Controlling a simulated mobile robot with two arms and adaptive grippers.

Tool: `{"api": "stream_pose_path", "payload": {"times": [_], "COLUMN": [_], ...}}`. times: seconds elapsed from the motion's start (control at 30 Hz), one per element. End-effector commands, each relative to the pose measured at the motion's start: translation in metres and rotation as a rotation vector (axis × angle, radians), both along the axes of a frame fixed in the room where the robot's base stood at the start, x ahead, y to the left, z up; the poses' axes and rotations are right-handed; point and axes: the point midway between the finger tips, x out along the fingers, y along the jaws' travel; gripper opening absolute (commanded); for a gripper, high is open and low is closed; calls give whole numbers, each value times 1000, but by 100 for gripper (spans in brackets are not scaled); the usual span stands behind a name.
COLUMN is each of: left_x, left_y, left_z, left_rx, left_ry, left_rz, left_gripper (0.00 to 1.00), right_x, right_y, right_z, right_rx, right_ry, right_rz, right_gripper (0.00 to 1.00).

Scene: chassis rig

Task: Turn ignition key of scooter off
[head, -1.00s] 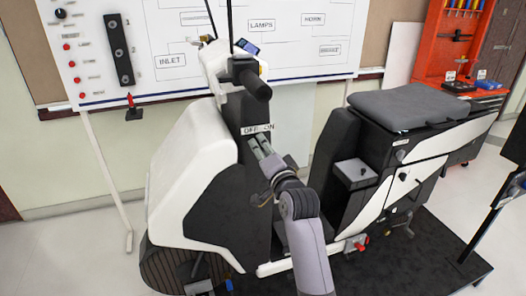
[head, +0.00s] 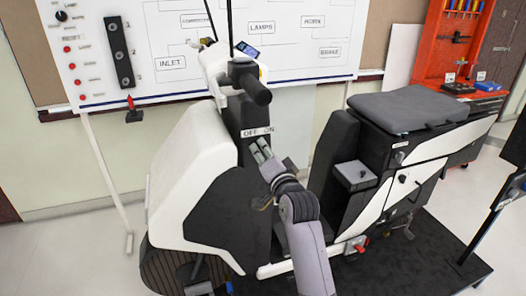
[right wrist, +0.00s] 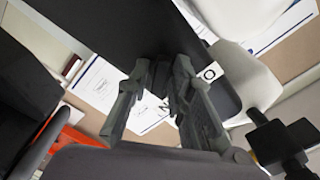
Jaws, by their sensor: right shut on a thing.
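The scooter (head: 190,165), white and black, stands in the middle of the head view. A white OFF/ON label (head: 257,132) is on its black front panel under the handlebar; part of it also shows in the right wrist view (right wrist: 210,73). My right gripper (head: 260,148) is at the panel just below this label. In the right wrist view its fingers (right wrist: 160,80) are closed together on a small dark thing, apparently the ignition key, mostly hidden between the fingertips. The key's angle cannot be made out. My left gripper is not in view.
The black handlebar grip (head: 250,82) sticks out just above my right gripper. The seat (head: 408,106) and side body stand to the right. A wiring board (head: 290,65) is behind, and a red tool cabinet (head: 455,50) is at the back right.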

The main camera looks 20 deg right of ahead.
Motion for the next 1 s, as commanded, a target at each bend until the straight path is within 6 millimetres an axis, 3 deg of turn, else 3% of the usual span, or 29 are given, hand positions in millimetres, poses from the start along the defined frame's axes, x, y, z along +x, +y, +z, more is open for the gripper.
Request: {"api": "stream_pose_path", "payload": {"times": [0.6, 1.0], "left_x": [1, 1], "left_y": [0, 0], "left_z": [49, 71], "left_rx": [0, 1], "left_ry": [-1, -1], "left_rz": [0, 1], "left_gripper": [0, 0], "right_x": [0, 0], "right_y": [0, 0], "right_z": [2, 1], "right_rx": [-503, -834], "right_ry": [-13, -26], "right_rz": [2, 2], "right_gripper": [0, 0]}}
